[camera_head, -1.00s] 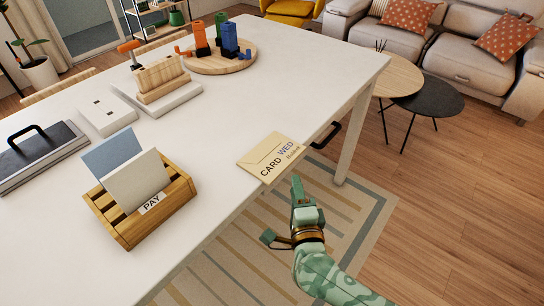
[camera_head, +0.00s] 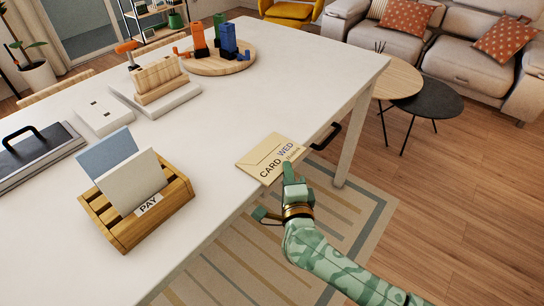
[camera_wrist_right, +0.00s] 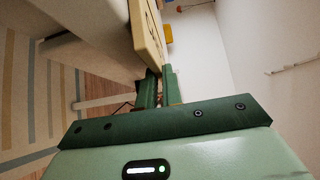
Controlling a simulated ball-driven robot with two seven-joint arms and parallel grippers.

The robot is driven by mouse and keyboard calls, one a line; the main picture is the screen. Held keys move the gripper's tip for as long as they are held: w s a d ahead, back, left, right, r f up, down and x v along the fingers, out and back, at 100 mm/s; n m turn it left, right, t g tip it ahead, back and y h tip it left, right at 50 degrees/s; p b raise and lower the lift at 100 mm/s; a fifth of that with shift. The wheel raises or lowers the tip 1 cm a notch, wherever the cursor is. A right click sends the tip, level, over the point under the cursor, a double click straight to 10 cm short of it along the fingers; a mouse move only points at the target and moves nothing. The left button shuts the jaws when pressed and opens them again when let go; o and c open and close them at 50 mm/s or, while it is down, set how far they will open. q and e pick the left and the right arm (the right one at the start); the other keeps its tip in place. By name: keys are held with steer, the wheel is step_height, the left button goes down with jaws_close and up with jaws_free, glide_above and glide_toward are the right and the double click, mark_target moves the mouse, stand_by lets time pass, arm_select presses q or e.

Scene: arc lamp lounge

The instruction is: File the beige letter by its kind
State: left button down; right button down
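The beige letter (camera_head: 266,157) lies flat at the table's near edge and sticks out slightly over it. It reads CARD and WED, with a smaller line that I cannot read. My right gripper (camera_head: 288,169) is at its overhanging edge. In the right wrist view, the right gripper's two fingers (camera_wrist_right: 160,86) stand a little apart, with the letter's edge (camera_wrist_right: 149,42) at their tips. A wooden rack (camera_head: 126,232) labelled PAY stands on the table at left, holding a blue-grey card (camera_head: 103,152) and a white card (camera_head: 130,183). My left gripper is out of view.
On the white table (camera_head: 225,115) are a slotted wooden block (camera_head: 158,80) on a pale base, a round wooden tray (camera_head: 218,66) with coloured pieces, a white box (camera_head: 103,115) and a dark case (camera_head: 36,158). A black handle (camera_head: 326,137) juts from the table's side.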

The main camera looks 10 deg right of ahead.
steer(key=s+d+r+p, duration=0.3)
steer(key=d+r+p, duration=0.1)
steer(key=d+r, duration=0.2)
steer(key=s+d+r+p, duration=0.2)
steer(key=d+r+p, duration=0.2)
steer(key=d+r, duration=0.2)
steer(key=shift+s+d+r, duration=0.35)
steer(key=shift+s+r, duration=0.05)
steer(key=shift+r, duration=0.1)
